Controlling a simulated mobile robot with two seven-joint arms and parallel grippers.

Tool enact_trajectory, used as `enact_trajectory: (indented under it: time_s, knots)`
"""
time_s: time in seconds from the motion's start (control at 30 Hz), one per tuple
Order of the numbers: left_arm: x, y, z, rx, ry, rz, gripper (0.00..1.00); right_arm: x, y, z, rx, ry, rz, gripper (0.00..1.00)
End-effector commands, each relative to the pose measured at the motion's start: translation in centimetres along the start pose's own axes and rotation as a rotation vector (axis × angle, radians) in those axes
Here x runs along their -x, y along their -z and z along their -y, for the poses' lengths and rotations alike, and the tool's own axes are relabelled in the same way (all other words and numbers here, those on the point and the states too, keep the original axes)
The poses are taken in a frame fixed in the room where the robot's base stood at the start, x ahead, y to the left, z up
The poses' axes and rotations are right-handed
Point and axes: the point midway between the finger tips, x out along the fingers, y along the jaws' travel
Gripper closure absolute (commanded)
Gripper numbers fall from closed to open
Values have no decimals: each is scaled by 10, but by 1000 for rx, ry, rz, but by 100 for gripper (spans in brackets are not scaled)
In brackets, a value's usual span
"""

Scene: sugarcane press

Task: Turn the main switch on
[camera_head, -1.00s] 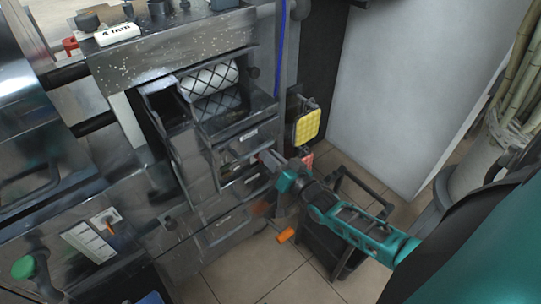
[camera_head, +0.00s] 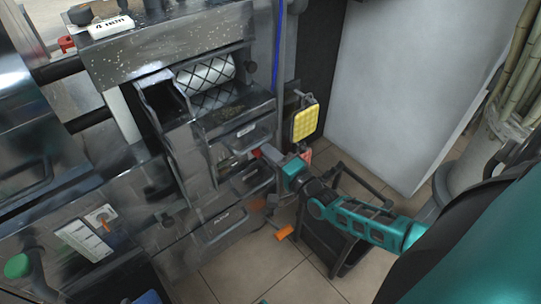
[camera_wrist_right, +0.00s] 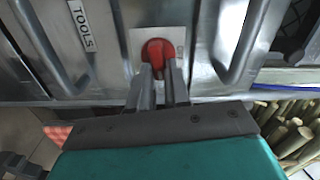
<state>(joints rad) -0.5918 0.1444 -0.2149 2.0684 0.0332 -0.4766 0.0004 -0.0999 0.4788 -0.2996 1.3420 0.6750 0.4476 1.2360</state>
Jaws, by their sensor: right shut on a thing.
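The main switch is a red rotary knob (camera_wrist_right: 157,50) on a white square plate (camera_wrist_right: 136,38), set in the metal front of the press, as the right wrist view shows. My right gripper (camera_wrist_right: 159,72) is shut on this knob, one finger at each side of its lower part. The fingers hide part of the knob. In the head view my right gripper (camera_head: 272,157) reaches the press front from the right. A small bit of red shows at its tips, mostly hidden. My left gripper is not in view.
Metal handles (camera_wrist_right: 243,45) stick out on both sides of the switch, near my fingers. A yellow pad (camera_head: 306,122) stands just above my right gripper. A black frame (camera_head: 345,235) is on the floor under my arm. Bamboo-like canes (camera_head: 520,70) stand at right.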

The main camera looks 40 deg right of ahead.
Motion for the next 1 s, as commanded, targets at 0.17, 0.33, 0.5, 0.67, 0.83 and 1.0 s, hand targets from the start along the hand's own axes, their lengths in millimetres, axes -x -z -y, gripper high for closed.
enact_trajectory:
  time_s: [0.17, 0.33, 0.5, 0.67, 0.83, 1.0]
  knots:
    - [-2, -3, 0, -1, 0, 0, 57, 0, 0, -2, -90, -2, 1, 100]
    - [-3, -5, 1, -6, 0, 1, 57, 0, 0, -2, -139, -2, 1, 100]
    - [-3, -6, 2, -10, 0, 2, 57, 0, 0, -2, -161, -2, 0, 100]
    - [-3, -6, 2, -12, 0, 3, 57, 0, 0, -2, -167, -2, 0, 100]
    - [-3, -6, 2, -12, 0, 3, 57, 0, 0, -2, -167, -2, 0, 100]
    - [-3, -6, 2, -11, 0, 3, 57, 0, 0, -2, -166, -2, 0, 73]
